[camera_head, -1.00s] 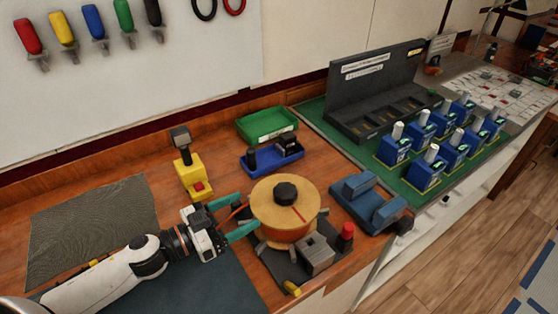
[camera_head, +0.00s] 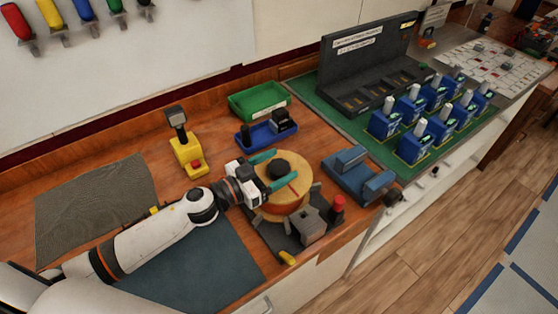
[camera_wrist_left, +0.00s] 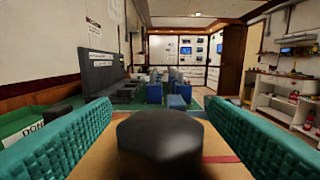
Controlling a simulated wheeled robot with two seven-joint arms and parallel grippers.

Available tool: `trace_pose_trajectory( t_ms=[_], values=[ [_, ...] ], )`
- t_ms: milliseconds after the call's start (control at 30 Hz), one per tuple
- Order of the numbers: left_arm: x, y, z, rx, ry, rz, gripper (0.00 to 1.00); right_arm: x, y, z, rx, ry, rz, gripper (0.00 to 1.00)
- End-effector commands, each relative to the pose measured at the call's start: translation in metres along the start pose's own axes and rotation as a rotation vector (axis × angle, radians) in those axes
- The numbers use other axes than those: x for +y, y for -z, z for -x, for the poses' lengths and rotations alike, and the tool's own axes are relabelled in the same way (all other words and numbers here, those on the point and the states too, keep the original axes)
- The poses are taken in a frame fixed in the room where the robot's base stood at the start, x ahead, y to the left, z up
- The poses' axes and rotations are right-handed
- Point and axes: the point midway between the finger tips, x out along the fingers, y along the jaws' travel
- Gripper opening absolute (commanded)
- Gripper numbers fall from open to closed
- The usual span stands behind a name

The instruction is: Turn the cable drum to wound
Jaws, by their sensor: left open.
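The cable drum (camera_head: 301,173) is a round tan drum with a black hub knob (camera_head: 279,168) and a red line on its top. It stands on a dark base with a grey block (camera_head: 310,227) in front. My left gripper (camera_head: 271,171) reaches over the drum's top from the left, its teal fingers apart on either side of the knob. In the left wrist view the knob (camera_wrist_left: 160,140) sits between the open fingers, with gaps showing at both sides. The red line runs to the right of the knob there. My right gripper is not in view.
A red button post (camera_head: 338,207) and a yellow piece (camera_head: 287,258) are on the drum's base. A blue vise-like block (camera_head: 352,175) stands to the right. A yellow stand (camera_head: 188,158), a green bin (camera_head: 258,100) and a blue tray (camera_head: 262,140) lie behind.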

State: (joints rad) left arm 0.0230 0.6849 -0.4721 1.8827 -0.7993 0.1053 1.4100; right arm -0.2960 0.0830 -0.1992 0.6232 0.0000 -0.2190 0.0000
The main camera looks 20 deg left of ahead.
Motion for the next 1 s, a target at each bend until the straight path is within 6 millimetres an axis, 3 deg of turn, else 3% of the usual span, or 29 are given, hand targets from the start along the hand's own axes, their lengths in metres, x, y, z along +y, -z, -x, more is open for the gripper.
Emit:
trace_pose_trajectory(
  t_ms=[400, 800, 1000],
  values=[
    [-0.0005, 0.0003, -0.0091, 0.001, 0.001, 0.000, 0.70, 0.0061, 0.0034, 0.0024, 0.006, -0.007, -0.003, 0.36],
    [-0.0004, 0.0001, -0.0089, 0.000, 0.001, 0.000, 0.07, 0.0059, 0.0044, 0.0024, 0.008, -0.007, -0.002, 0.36],
    [0.0010, 0.0004, -0.0072, 0.001, 0.010, -0.001, 0.07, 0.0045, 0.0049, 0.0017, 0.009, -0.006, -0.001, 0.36]
  ],
)
